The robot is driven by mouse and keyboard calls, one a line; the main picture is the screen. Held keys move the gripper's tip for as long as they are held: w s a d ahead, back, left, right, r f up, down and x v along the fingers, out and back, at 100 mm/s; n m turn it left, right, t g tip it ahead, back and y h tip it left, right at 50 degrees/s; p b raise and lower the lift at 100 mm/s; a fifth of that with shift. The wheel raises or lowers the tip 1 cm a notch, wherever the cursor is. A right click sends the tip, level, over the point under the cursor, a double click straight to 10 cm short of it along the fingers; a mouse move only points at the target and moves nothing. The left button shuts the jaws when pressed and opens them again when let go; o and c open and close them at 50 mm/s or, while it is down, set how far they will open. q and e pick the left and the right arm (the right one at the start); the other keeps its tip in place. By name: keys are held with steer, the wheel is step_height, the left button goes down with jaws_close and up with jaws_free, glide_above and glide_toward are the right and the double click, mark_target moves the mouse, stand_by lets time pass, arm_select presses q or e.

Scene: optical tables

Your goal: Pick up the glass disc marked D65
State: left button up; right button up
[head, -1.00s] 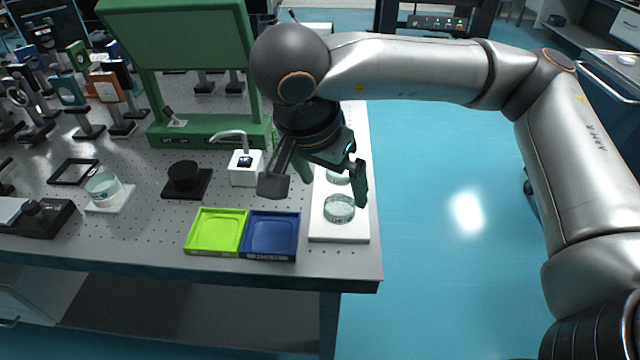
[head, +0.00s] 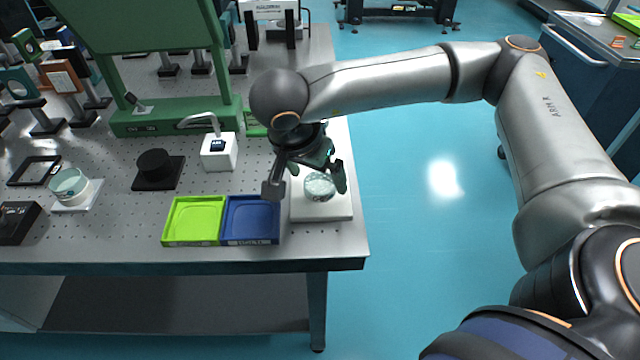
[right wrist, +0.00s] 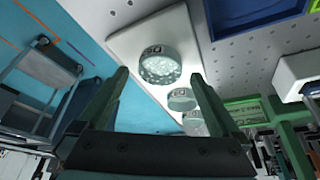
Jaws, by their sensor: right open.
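Glass discs stand in a row on a white board (head: 325,213) at the table's right edge. The nearest glass disc (head: 319,188) shows in the head view beneath my right gripper (head: 307,187). In the right wrist view, that disc (right wrist: 160,68) lies ahead, with a second disc (right wrist: 181,100) and a third disc (right wrist: 194,122) behind it. Each has a small dark label; I cannot read which is D65. My right gripper (right wrist: 158,78) is open and empty, its fingers apart around the line to the nearest disc. Contact is not visible. My left gripper is out of view.
A green tray (head: 194,219) and a blue tray (head: 251,220) sit left of the board. A white block with a spout (head: 219,153) and a green frame (head: 170,122) stand behind. Another glass piece (head: 69,184) is far left. Right of the table is open floor.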

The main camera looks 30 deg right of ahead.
steer(key=shift+x, duration=1)
steer(key=shift+r, duration=0.1)
steer(key=c, duration=1.5)
steer(key=shift+r, duration=0.1)
